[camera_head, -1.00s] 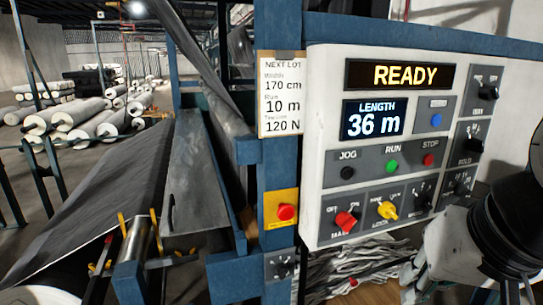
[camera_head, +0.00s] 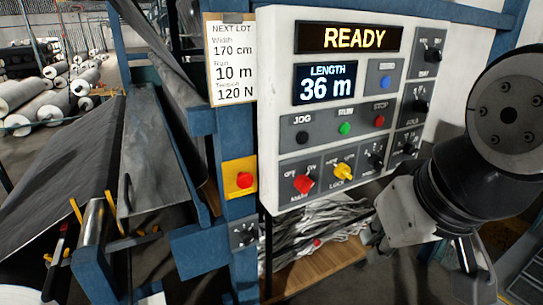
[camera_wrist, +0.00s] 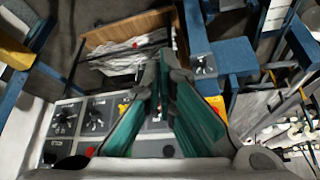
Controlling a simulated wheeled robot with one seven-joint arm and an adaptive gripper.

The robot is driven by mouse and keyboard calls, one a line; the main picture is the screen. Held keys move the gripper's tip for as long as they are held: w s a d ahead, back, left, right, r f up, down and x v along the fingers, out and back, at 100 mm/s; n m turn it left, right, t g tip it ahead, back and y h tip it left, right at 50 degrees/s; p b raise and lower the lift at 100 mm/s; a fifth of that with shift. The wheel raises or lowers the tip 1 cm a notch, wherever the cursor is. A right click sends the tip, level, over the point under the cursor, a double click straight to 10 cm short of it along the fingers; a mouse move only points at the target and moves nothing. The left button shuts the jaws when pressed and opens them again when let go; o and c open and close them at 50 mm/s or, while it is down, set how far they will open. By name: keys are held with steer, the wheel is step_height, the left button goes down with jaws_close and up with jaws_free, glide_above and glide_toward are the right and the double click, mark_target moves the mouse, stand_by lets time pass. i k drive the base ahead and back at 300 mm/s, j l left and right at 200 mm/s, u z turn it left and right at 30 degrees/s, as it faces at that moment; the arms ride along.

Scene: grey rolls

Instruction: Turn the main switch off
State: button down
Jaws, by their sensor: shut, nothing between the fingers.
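The main switch (camera_head: 303,184) is a red knob at the lower left of the white control panel (camera_head: 268,110), under OFF and ON marks. I cannot tell for sure which mark it points to. My gripper (camera_head: 370,240) is below and to the right of the panel's lower edge in the head view, apart from the red knob. In the wrist view its two teal-padded fingers (camera_wrist: 163,62) come together at the tips with nothing between them. They cover most of the main switch area there.
A yellow LOCK knob (camera_head: 343,171) sits just right of the main switch. A red button on a yellow plate (camera_head: 240,178) is left of the panel. A small dial box (camera_head: 243,233) is below it.

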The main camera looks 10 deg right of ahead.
mark_target(302, 182)
steer(key=j, duration=0.4)
steer(key=k+j, duration=0.15)
steer(key=j, duration=0.7)
steer(key=k+z, duration=0.05)
